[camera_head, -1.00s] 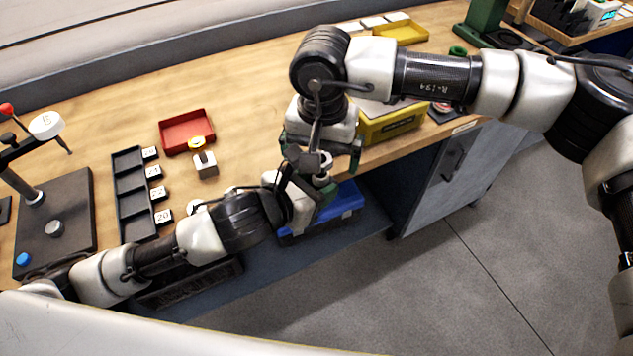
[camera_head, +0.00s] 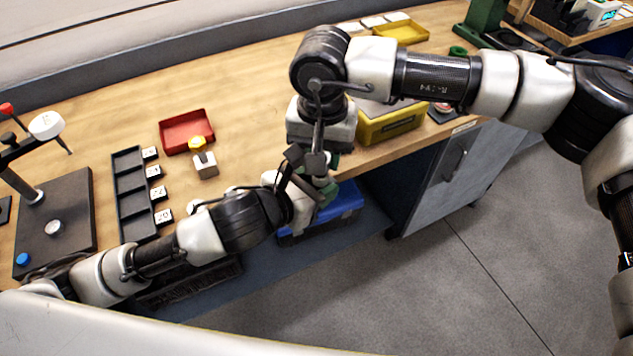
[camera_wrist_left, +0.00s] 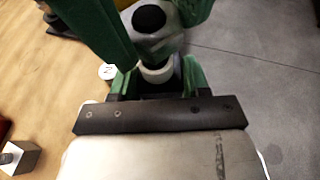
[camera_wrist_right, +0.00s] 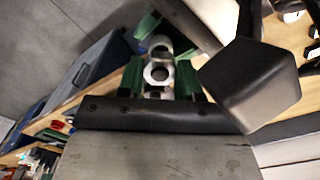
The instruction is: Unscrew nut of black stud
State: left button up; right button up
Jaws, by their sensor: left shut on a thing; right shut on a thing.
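My two grippers meet in the air past the bench's front edge. In the left wrist view the green fingers of my left gripper (camera_wrist_left: 155,82) are shut on a pale round piece (camera_wrist_left: 155,72). Just beyond it is a grey metal nut with a round black end in its middle, seemingly the black stud (camera_wrist_left: 149,18). In the right wrist view the green fingers of my right gripper (camera_wrist_right: 159,82) are shut on the metal nut (camera_wrist_right: 157,74), seen as a ring. In the head view, arm parts mostly hide the stud and nut.
On the bench are a black compartment tray (camera_head: 133,200) with number cards, a red tray (camera_head: 186,131), a small block with a yellow top (camera_head: 205,165), and a yellow box (camera_head: 390,122). A blue bin (camera_head: 345,203) sits below the grippers. The bench's middle is clear.

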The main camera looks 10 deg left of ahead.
jog(key=n, duration=0.9)
jog(key=shift+s+n, duration=0.1)
jog(key=shift+n, duration=0.2)
jog(key=shift+d+f+n, duration=0.1)
jog(key=shift+d+n, duration=0.05)
jog(key=shift+n, duration=0.65)
jog(key=o, duration=1.7)
jog(key=shift+c, duration=0.2)
jog(key=m, duration=1)
jog(key=shift+s+a, duration=0.1)
jog(key=shift+a, duration=0.1)
jog(key=shift+m, duration=1)
